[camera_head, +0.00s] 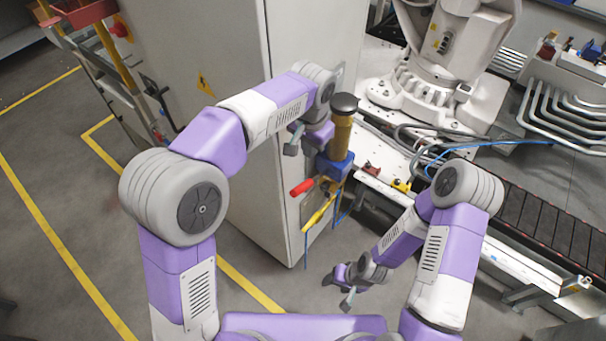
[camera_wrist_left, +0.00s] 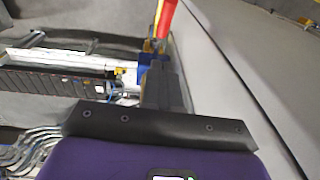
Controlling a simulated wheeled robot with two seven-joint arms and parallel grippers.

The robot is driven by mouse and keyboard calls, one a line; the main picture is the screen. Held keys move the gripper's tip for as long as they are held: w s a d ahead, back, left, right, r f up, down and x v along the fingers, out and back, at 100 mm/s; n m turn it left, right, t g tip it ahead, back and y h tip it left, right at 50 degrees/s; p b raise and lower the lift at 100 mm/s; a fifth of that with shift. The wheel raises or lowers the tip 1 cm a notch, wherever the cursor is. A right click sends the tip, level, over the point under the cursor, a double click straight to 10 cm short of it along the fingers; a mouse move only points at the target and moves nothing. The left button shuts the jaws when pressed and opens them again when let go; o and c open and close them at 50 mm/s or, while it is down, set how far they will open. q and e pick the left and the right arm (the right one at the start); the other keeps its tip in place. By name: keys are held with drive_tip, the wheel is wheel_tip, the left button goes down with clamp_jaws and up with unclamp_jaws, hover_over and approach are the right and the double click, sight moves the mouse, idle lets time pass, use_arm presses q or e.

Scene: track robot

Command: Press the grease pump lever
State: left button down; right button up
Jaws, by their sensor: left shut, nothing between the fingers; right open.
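The grease pump (camera_head: 341,140) has a yellow cylinder with a black cap on a blue base, beside the grey cabinet. Its red-gripped lever (camera_head: 302,187) sticks out to the left, below the base. My left gripper (camera_head: 293,141) is shut and empty, just left of the pump's cylinder and above the lever. In the left wrist view, the lever's red grip (camera_wrist_left: 165,18) shows past the fingertips (camera_wrist_left: 158,70), with blue pump parts behind them. I cannot tell whether the fingers touch the pump. My right gripper (camera_head: 338,289) is open and empty, low over the floor.
The tall grey cabinet (camera_head: 215,45) stands close behind my left arm. A white robot arm base (camera_head: 425,95) is at the back right, with cables around it. A dark conveyor (camera_head: 540,220) runs along the right. Floor is clear at the left.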

use_arm(q)
drive_tip(key=b, duration=0.1)
hover_over(303, 185)
drive_tip(key=d, duration=0.2)
drive_tip(key=f, duration=1)
drive_tip(key=shift+w+a, duration=0.2)
drive_tip(key=shift+a, duration=0.05)
drive_tip(key=shift+s+a+f, duration=0.15)
drive_tip(key=shift+a+f, duration=0.1)
drive_tip(key=shift+f, duration=0.35)
drive_tip(key=shift+s+a+f, duration=0.1)
drive_tip(key=shift+a+f, duration=0.1)
drive_tip(key=shift+f, duration=0.35)
drive_tip(key=shift+s+a+f, duration=0.2)
drive_tip(key=shift+a+f, duration=0.15)
drive_tip(key=shift+f, duration=0.3)
use_arm(e)
drive_tip(key=shift+w+f, duration=0.1)
drive_tip(key=shift+f, duration=0.6)
use_arm(q)
drive_tip(key=shift+b, duration=0.3)
use_arm(e)
drive_tip(key=shift+f, duration=0.1)
